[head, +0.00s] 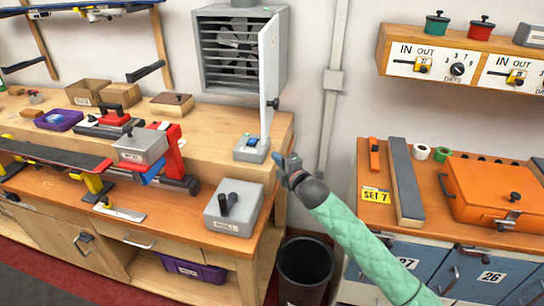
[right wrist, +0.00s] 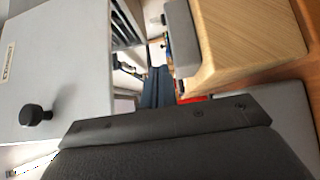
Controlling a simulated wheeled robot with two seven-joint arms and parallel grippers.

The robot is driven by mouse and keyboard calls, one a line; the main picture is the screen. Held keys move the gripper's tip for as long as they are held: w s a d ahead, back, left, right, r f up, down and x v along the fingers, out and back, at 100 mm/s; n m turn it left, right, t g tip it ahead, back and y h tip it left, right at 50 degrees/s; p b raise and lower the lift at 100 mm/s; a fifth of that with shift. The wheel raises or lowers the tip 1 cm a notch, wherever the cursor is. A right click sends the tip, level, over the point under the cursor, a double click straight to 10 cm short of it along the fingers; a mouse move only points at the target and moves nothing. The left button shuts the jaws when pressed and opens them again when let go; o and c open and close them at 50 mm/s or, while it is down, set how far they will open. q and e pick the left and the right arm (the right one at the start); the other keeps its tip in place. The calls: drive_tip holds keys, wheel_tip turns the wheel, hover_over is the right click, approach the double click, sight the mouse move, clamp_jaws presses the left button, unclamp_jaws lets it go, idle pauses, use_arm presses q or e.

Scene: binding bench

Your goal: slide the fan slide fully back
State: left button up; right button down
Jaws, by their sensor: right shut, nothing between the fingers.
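The fan (head: 240,47) sits behind slats in a grey wall box, with its pale door (head: 268,75) swung open toward me. A small grey box (head: 251,149) with a blue piece on top stands on the raised bench below the door; I cannot tell if the blue piece is the fan slide. My right gripper (head: 284,167) is shut and empty, just right of and below that box, apart from it. In the right wrist view, the dark fingers (right wrist: 157,88) point between the door's grey panel (right wrist: 60,60) and the wooden bench end. My left gripper is not in view.
The door's black knob (right wrist: 37,115) is close at left in the wrist view. A grey box with black handles (head: 233,207) stands on the lower bench. A dark bin (head: 304,270) is on the floor below my right arm. An orange case (head: 490,190) lies at right.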

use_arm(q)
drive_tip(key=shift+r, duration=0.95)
use_arm(e)
drive_tip(key=shift+v, duration=0.75)
drive_tip(key=shift+r, duration=0.1)
